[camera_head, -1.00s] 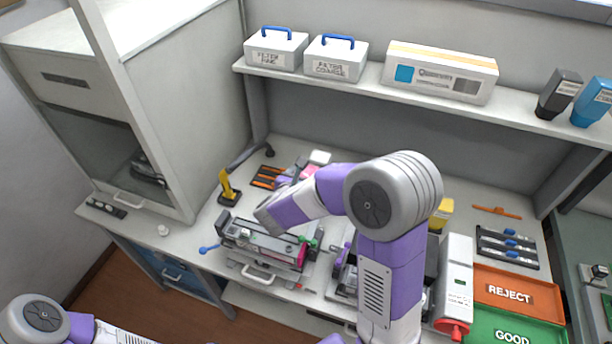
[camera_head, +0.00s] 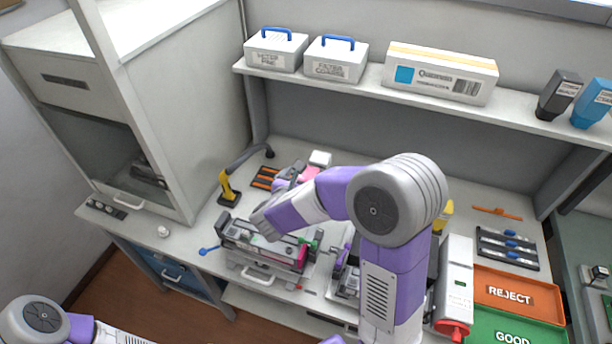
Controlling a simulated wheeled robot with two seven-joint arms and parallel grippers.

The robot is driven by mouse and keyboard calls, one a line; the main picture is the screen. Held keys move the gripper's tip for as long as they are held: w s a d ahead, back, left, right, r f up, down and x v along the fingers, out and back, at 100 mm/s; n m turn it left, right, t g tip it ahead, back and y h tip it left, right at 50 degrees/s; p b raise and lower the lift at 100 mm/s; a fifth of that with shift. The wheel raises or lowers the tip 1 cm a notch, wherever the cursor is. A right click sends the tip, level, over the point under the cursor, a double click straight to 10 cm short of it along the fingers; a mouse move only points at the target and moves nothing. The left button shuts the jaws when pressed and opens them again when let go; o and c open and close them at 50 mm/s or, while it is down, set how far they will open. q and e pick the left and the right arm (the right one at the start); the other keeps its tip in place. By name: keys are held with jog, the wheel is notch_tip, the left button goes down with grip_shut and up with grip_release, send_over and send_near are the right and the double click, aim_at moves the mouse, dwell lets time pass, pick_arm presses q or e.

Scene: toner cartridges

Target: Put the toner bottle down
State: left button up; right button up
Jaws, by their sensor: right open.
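A pink item (camera_head: 311,172), which may be the toner bottle, shows in part on the bench behind my right forearm. My arm hides the rest, so I cannot tell if it is upright or lying.
Black (camera_head: 558,95) and blue (camera_head: 592,103) bottles stand on the shelf. The orange REJECT tray (camera_head: 518,293) and green GOOD tray (camera_head: 500,328) are at right.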

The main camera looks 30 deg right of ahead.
jog(key=v, duration=1)
jog(key=shift+s, duration=0.2)
jog(key=shift+a, duration=0.15)
